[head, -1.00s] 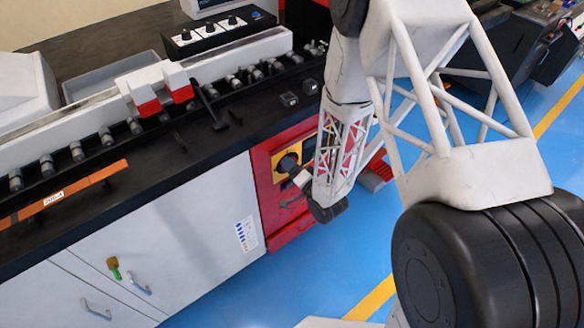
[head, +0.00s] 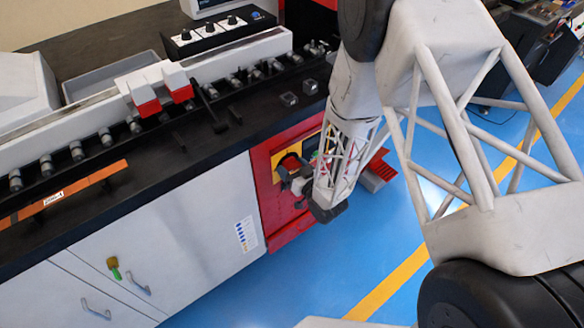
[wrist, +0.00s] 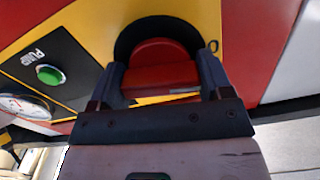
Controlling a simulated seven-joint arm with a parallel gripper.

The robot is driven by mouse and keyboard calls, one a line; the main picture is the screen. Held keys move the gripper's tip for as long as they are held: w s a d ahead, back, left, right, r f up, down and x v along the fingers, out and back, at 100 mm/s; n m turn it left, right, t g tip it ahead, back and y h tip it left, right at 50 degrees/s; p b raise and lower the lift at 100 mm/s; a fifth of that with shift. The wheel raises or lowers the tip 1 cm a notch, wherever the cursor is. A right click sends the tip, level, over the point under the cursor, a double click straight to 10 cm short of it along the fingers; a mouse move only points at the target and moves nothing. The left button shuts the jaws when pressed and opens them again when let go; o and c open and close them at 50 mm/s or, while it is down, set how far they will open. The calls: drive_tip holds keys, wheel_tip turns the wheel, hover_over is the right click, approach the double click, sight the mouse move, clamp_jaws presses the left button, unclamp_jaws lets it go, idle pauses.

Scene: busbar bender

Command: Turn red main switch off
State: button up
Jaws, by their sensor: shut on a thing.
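The red main switch (wrist: 158,52) is a red knob on a round black base, set on a yellow plate (wrist: 85,25) in the wrist view. My gripper (wrist: 162,82) has one dark finger on each side of the knob's grip and is shut on it. In the head view my gripper (head: 290,174) is at the switch's yellow plate (head: 279,158) on the red cabinet panel (head: 268,200). There my gripper and arm hide most of the switch. I cannot tell from these views whether the switch is on or off.
A green PUMP button (wrist: 49,74) and a round gauge (wrist: 25,106) sit left of the switch in the wrist view. The black worktop (head: 215,135) overhangs the panel. White cabinet doors (head: 185,225) are to the left. Blue floor (head: 380,235) is open to the right.

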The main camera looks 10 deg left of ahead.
drive_tip(key=shift+n, duration=1)
drive_tip(key=o, duration=0.9)
drive_tip(key=shift+s+d, duration=0.1)
drive_tip(key=shift+d, duration=0.05)
drive_tip(key=shift+v, duration=3.75)
drive_tip(key=shift+r, duration=0.1)
